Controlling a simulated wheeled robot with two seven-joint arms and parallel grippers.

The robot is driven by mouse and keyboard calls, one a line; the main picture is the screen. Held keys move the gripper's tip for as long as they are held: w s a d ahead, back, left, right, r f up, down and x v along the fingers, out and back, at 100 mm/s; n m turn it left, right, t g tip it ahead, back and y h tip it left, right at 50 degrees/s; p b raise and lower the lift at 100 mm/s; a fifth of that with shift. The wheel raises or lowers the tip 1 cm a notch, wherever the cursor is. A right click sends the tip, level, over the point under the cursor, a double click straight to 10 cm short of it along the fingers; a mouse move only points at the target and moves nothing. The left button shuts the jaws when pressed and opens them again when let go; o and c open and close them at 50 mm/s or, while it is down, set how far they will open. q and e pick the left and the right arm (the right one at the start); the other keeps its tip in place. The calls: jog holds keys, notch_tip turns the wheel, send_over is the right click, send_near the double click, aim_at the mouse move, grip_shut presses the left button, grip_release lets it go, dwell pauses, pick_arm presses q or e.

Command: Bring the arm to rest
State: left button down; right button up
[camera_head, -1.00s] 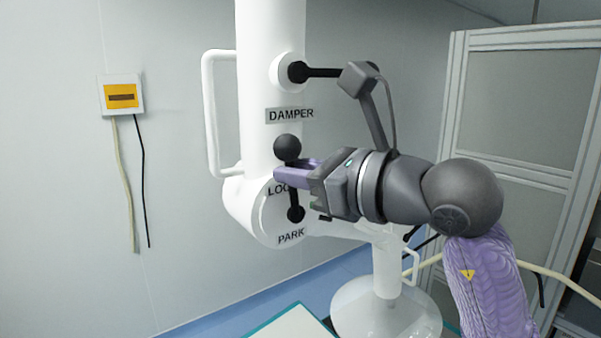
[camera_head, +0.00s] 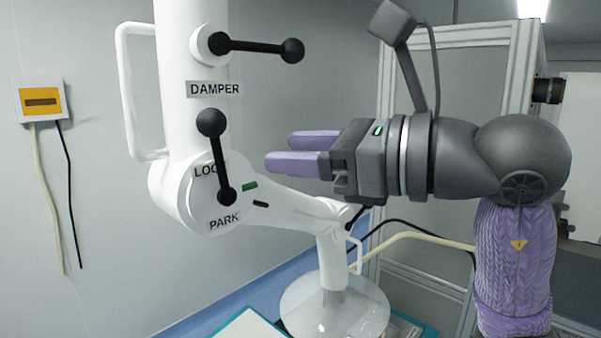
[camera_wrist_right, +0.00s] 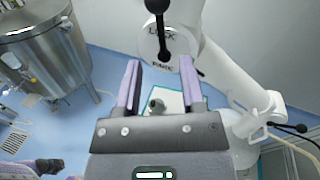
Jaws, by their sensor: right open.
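My right gripper (camera_head: 295,152) is open and empty, to the right of the white machine column (camera_head: 180,100) and apart from it. Its purple fingers also show in the right wrist view (camera_wrist_right: 162,82), with a gap between them. The black lock lever (camera_head: 216,155) with a ball knob stands near upright between the LOCK and PARK labels, left of my fingertips. In the right wrist view the lever (camera_wrist_right: 160,30) hangs at the top, beyond the fingers. The damper lever (camera_head: 262,47) points right above the DAMPER label.
A white jointed arm (camera_head: 290,205) runs from the column to a round white base (camera_head: 335,310). A grey framed cabinet (camera_head: 455,75) stands behind my right arm. In the right wrist view a steel tank (camera_wrist_right: 40,55) stands left. A yellow-fronted box (camera_head: 42,100) is on the wall.

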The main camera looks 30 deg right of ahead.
jog(key=shift+s+d+r, duration=0.1)
jog(key=shift+s+d, duration=0.05)
jog(key=shift+s, duration=0.1)
